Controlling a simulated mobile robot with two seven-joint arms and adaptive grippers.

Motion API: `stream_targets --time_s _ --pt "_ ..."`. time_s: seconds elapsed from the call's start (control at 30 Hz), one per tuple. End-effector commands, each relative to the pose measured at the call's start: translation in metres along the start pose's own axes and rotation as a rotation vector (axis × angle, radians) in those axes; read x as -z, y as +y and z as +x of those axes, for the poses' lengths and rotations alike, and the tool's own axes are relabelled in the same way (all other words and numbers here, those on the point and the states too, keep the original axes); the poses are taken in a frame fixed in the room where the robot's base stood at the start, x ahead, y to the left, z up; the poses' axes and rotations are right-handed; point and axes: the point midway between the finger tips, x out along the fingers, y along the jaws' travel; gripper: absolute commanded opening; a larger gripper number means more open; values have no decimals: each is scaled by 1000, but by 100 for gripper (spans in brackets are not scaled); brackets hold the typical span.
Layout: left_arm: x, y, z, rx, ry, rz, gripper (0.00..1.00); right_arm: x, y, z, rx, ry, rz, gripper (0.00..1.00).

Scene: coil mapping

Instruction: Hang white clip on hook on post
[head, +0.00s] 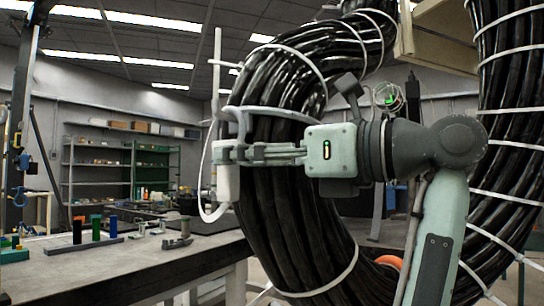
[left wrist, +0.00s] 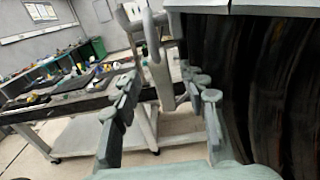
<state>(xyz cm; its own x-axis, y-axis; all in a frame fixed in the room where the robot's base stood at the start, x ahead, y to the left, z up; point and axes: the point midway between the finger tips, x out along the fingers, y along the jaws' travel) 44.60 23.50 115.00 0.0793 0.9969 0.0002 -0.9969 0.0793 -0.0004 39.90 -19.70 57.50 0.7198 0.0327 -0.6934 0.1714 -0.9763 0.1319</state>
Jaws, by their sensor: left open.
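A white clip-like piece (head: 228,183) with a thin curved arm stands at the left side of the black cable coil. A thin white rod with a short side peg (head: 217,75) rises above it; I cannot tell whether they are joined. My left gripper (head: 222,153) is open, its fingers pointing left at the white piece in the head view. In the left wrist view, a pale looped piece (left wrist: 160,78) shows between the open fingers (left wrist: 165,105); contact is unclear. A dark post (head: 27,75) at far left carries blue hanging pieces (head: 17,193). My right gripper is not in view.
The thick black cable coil (head: 285,215), bound with white ties, fills the middle close to my gripper. A grey workbench (head: 140,262) with small coloured blocks stands at the left.

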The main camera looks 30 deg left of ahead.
Motion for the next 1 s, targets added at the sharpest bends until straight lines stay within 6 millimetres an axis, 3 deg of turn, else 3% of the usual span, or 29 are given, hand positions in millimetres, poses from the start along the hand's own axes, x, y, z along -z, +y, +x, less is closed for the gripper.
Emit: stream_targets --time_s 0.23,0.6,0.93,1.0 --pt "0 0 30 -3 0 -1 43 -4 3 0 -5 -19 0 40" --pt "0 0 36 -1 0 0 43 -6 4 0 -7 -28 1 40" --pt "0 0 36 -1 0 1 2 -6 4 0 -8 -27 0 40" --pt "0 0 36 -1 0 1 0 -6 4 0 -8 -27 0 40"
